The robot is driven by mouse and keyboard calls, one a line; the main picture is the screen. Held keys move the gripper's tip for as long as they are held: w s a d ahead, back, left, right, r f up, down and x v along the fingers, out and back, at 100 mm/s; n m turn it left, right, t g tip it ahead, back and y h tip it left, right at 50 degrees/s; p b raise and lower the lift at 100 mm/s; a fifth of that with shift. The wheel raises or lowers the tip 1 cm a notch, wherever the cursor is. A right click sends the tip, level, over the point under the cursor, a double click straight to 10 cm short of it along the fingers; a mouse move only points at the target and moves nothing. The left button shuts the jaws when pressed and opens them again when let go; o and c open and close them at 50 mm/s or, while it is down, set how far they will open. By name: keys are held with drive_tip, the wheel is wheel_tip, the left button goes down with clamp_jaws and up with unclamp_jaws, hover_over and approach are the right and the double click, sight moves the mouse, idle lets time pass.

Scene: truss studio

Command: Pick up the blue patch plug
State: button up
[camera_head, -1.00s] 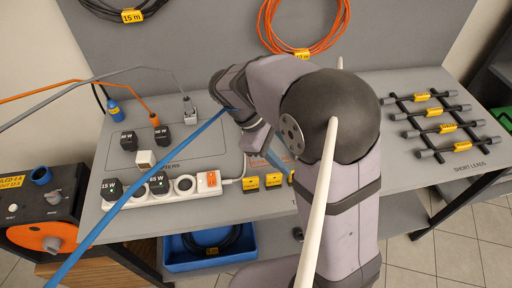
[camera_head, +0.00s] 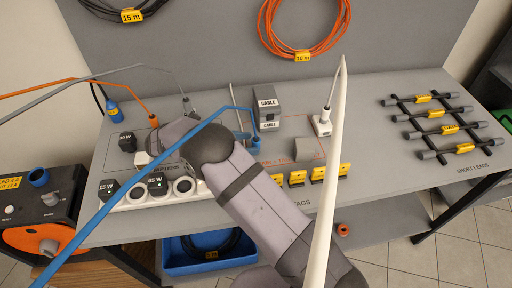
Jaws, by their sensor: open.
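A blue cable (camera_head: 150,165) rises from the lower left, passes in front of my arm and bends down beside the grey "CABLE" box. A small blue piece (camera_head: 243,137) shows there, partly hidden by my arm; I cannot tell whether it is the blue patch plug. My gripper (camera_head: 160,146) is at the left over the adapters area, above the power strip. It is open; its fingertips are largely hidden by my own arm. Nothing is seen held in it.
The power strip (camera_head: 131,199) holds several adapters at the front left. The "CABLE" box (camera_head: 267,108) and a white plug (camera_head: 322,124) with an upright lead stand mid-table. Yellow tags (camera_head: 297,178) line the front edge. A rack of short leads (camera_head: 436,121) lies right; table around it is clear.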

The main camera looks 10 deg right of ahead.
sight(266, 149)
drive_tip(key=shift+s+r+p+x, duration=0.15)
drive_tip(key=shift+p+x, duration=0.65)
drive_tip(key=shift+x, duration=0.85)
drive_tip(key=shift+s+r+p+x, duration=0.1)
drive_tip(key=shift+p+x, duration=0.7)
drive_tip(key=shift+x, duration=0.85)
drive_tip(key=shift+w+d+f, duration=0.1)
drive_tip(key=shift+d+f, duration=0.2)
drive_tip(key=shift+d, duration=0.15)
clamp_jaws()
